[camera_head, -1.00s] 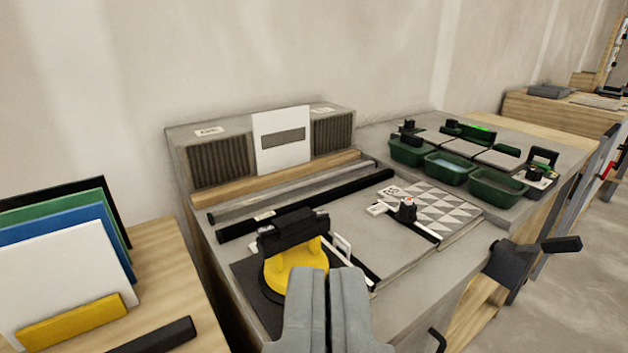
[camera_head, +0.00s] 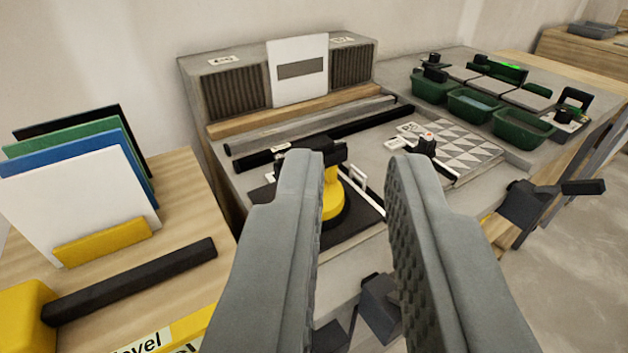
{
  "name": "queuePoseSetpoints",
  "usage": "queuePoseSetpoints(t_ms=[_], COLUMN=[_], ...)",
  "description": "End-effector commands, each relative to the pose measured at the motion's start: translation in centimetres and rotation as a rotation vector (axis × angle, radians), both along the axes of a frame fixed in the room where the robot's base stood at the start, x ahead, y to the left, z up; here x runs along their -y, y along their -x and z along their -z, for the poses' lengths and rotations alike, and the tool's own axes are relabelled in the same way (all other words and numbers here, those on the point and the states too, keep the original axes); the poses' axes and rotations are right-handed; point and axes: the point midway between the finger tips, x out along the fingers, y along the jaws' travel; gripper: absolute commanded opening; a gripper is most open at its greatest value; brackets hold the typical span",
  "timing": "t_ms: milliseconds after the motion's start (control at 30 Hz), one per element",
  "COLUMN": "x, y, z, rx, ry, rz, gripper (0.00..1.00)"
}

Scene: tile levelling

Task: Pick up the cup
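The only cup-like thing I see is a yellow suction cup (camera_head: 333,208) with a black handle on top. It stands on a black mat (camera_head: 362,217) at the front left of the grey worktop. The left finger hides its left part and some of the handle. My gripper (camera_head: 356,165) is open, with its two grey ribbed fingers wide apart and nothing between them. The cup lies beyond the fingers, showing in the gap next to the left fingertip. I cannot tell the exact distance between them.
Black and grey bars (camera_head: 330,137) lie behind the cup. A patterned tile panel (camera_head: 462,147) with a small black device is to the right, with green tubs (camera_head: 522,127) beyond. A wooden side table (camera_head: 190,196) at left holds upright coloured boards (camera_head: 85,195) and a black bar.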

Motion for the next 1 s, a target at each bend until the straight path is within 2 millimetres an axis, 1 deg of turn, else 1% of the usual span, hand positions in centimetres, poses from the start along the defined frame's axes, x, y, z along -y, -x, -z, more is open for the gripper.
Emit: queuePoseSetpoints(t_ms=[33,100,133,400,567,800,1000], x=[0.0,0.0,-0.1,-0.4,-0.7,-1.1,-1.4], y=[-0.3,-1.1,-1.5,-6.8,-9.8,-13.9,-17.0], z=[-0.1,-0.3,-0.4,-1.7,-2.1,-2.6,-2.8], rx=[-0.011,-0.043,-0.062,-0.324,-0.488,-0.728,-0.921], ry=[-0.007,-0.025,-0.038,-0.202,-0.300,-0.436,-0.535], rz=[0.000,0.000,0.001,0.034,0.079,0.178,0.291], gripper=[0.28,0.41,0.45,0.45,0.45,0.45,0.45])
